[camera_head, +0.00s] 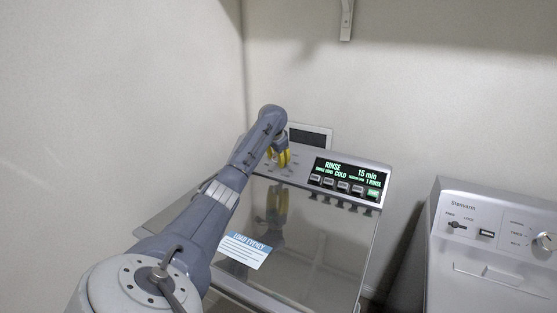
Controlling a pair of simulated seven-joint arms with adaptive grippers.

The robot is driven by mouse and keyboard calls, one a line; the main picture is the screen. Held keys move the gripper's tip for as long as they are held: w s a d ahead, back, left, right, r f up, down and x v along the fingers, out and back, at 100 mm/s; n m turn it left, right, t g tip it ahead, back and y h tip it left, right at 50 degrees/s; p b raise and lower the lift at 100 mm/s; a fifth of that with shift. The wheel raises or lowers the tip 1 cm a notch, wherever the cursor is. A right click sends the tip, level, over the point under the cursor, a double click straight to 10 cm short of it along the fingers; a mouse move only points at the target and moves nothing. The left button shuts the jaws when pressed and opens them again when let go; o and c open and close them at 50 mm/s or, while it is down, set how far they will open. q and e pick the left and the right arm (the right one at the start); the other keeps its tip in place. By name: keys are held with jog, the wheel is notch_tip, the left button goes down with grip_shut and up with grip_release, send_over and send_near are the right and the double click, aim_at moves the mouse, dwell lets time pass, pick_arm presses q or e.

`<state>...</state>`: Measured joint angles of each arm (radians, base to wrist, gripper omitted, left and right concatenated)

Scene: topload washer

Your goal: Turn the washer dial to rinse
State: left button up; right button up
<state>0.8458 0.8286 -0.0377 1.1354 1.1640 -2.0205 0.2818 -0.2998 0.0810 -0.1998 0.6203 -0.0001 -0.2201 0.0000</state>
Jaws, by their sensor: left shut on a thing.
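The washer (335,253) stands in the middle of the head view with its lid shut. Its control panel runs along the back. The display (347,174) reads RINSE, COLD and 15 min in green and white letters. My left gripper (284,158), with yellow fingers, is at the left part of the panel, shut on the dial. The dial itself is hidden by the fingers and arm. My right gripper is not in view.
A row of buttons (343,186) sits below the display. A second appliance (487,245) with knobs stands at the right, with a gap between. Walls close off the left and back. A bracket (346,20) hangs above.

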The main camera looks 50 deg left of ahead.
pick_arm(q)
jog(key=shift+m, duration=0.6)
jog(key=shift+y, duration=0.3)
jog(key=o, duration=1.3)
jog(key=shift+o, duration=0.2)
jog(key=shift+r, duration=0.1)
jog(key=v, duration=1.2)
